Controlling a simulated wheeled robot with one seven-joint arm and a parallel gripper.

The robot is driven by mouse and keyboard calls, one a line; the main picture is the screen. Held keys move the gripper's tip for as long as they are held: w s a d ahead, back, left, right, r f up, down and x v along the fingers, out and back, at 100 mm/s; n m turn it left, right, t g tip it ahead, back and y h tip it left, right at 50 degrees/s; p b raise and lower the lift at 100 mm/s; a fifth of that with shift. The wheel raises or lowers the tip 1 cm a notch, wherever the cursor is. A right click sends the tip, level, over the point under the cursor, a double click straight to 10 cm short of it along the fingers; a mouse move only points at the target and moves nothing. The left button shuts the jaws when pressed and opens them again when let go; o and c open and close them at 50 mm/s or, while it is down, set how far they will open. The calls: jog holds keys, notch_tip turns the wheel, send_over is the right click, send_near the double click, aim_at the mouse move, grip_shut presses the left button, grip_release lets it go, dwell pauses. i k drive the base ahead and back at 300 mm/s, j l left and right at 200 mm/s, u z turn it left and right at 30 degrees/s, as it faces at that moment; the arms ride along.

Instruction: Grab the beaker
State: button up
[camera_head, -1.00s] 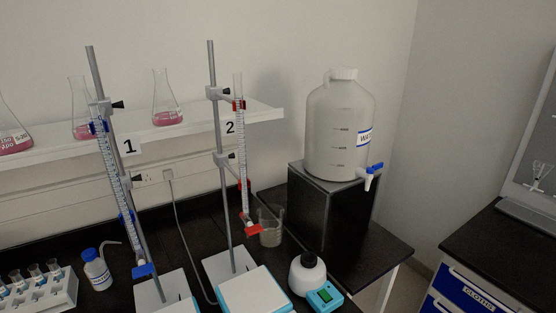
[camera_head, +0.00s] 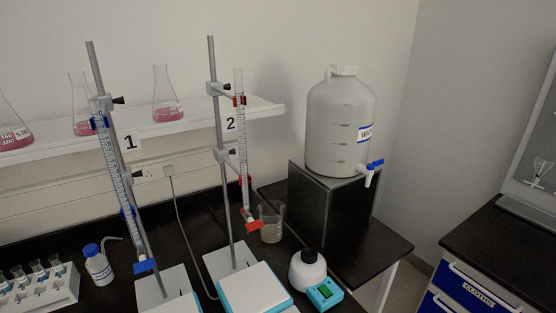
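A clear glass beaker (camera_head: 271,224) stands upright on the dark bench, just right of the burette on stand 2. It seems to hold a little pale liquid. The burette's red tap (camera_head: 251,225) overlaps its left edge in this view. My gripper is not in view.
A large white jug (camera_head: 340,125) with a blue tap sits on a black block (camera_head: 330,212) right of the beaker. A white bottle with a black cap (camera_head: 307,270) and a teal device (camera_head: 325,293) stand in front. Burette stands (camera_head: 232,257) rise on the left. A shelf (camera_head: 200,124) holds flasks.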

aim_at(271, 213)
jog(key=i+l+u, duration=0.2)
jog(key=i, duration=0.25)
jog(key=i+l+u, duration=0.2)
jog(key=i, duration=0.25)
jog(key=i+l+u, duration=0.15)
jog(key=l, duration=0.25)
jog(key=l+u, duration=0.2)
jog(key=l, duration=0.2)
jog(key=i+j, duration=0.3)
jog(key=j, duration=0.15)
jog(key=l+z, duration=0.05)
